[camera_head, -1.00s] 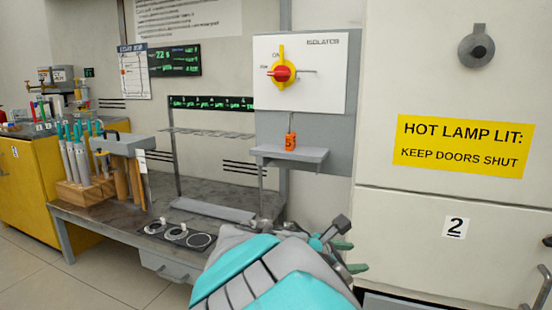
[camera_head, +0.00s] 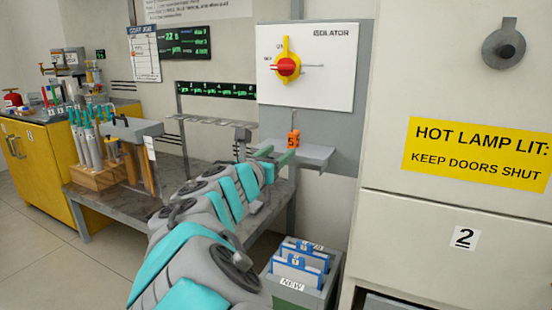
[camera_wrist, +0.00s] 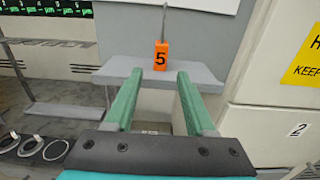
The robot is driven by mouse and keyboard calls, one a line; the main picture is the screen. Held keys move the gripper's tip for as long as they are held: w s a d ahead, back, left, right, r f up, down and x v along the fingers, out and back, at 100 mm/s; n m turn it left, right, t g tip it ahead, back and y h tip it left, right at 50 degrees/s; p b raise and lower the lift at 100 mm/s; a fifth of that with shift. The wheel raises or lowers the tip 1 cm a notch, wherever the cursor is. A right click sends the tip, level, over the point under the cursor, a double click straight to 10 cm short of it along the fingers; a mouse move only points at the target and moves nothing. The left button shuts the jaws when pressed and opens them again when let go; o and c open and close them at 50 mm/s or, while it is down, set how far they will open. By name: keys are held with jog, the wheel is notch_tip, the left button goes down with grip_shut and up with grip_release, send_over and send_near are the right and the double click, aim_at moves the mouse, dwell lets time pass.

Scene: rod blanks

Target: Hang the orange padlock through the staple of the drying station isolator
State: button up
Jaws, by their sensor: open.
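The orange padlock (camera_head: 293,139), marked 5, stands upright on a small grey shelf (camera_head: 316,157) below the isolator. Its thin shackle points up. The isolator panel (camera_head: 306,66) is white, with a red knob on a yellow plate (camera_head: 287,66) and a thin metal staple (camera_head: 312,66) to its right. My gripper (camera_head: 264,152) is at the shelf's left side in the head view. In the wrist view my gripper (camera_wrist: 158,98) is open, its two green fingers pointing toward the padlock (camera_wrist: 161,54), which sits beyond the tips and between their lines. The fingers do not touch it.
A workbench (camera_head: 110,199) with a wooden tool rack (camera_head: 97,177) stands left. A grey bin with blue-and-white folders (camera_head: 301,262) is on the floor below the shelf. A large cabinet with a yellow hot-lamp sign (camera_head: 478,153) stands close on the right.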

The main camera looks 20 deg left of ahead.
aim_at(292, 132)
jog(key=w, duration=0.6)
jog(key=shift+w+d, duration=0.3)
jog(key=shift+w+p, duration=0.6)
jog(key=shift+w, duration=0.75)
jog(key=shift+d, duration=0.1)
grip_shut()
jog(key=shift+r, duration=1.45)
